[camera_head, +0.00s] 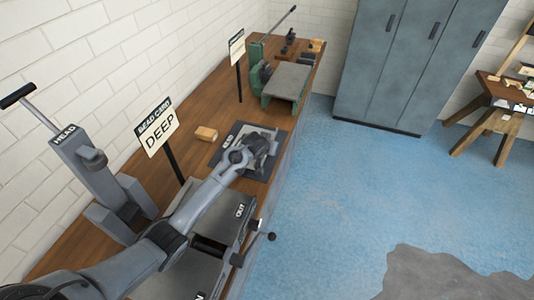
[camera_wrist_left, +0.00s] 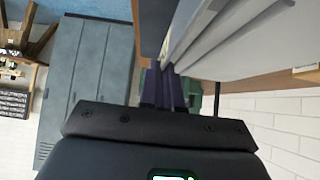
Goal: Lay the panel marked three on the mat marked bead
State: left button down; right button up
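A dark mat (camera_head: 259,175) lies on the wooden bench, with white lettering partly covered by my left arm. My left gripper (camera_head: 262,152) is low over the mat, its fingers pointing away from the head camera. A grey shape is at the fingers; I cannot tell there how much of it is panel and how much is gripper. In the left wrist view, dark fingers (camera_wrist_left: 168,90) are close together beside pale grey layered sheets (camera_wrist_left: 235,42). Whether they grip a sheet cannot be made out. No panel marked three is legible. My right gripper is not in view.
Blue floor right is mostly open before grey lockers (camera_head: 405,60).

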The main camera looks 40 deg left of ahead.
pick_arm(q)
jog(key=shift+a+f, duration=0.15)
jog(key=shift+a, duration=0.1)
jog(key=shift+f+b, duration=0.5)
jog(key=shift+f, duration=1.4)
jog(key=shift+f, duration=0.1)
jog(key=c, duration=1.4)
grip_release()
jog(key=shift+f, duration=0.1)
jog(key=shift+o, duration=0.2)
jog(key=shift+s+d+r, duration=0.1)
jog(key=shift+s+r, duration=0.1)
jog(key=shift+r, duration=0.2)
jog(key=p+v, duration=0.3)
jog(key=v, duration=0.8)
jog(key=shift+s, duration=0.15)
jog(key=shift+d+r, duration=0.1)
